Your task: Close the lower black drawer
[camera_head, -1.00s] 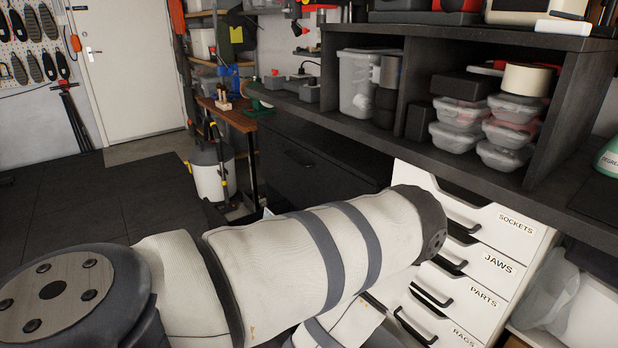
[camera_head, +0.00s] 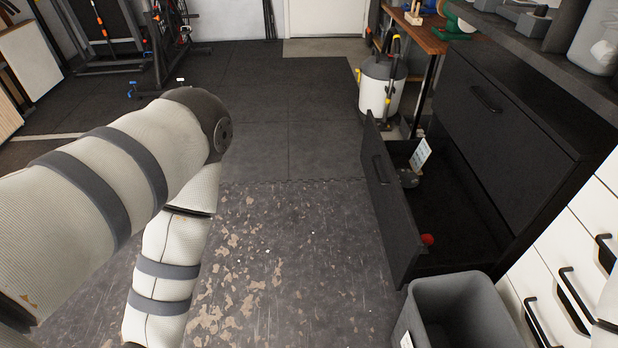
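The lower black drawer (camera_head: 390,205) stands pulled out from the black cabinet (camera_head: 505,125), right of the middle in the head view. Its front panel with a dark handle faces left, and its inside shows from above. A white card, a greyish item and a red item (camera_head: 427,240) lie in it. The upper black drawer above it is shut. My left arm (camera_head: 130,180) reaches in from the left and bends down over the floor, well apart from the drawer. Its gripper is outside the picture. My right gripper is also not in view.
A grey bin (camera_head: 462,312) stands close to the drawer's near end. White drawers (camera_head: 560,270) with black handles are at the lower right. A white canister (camera_head: 381,88) stands behind the drawer. The worn floor (camera_head: 285,260) left of the drawer is clear.

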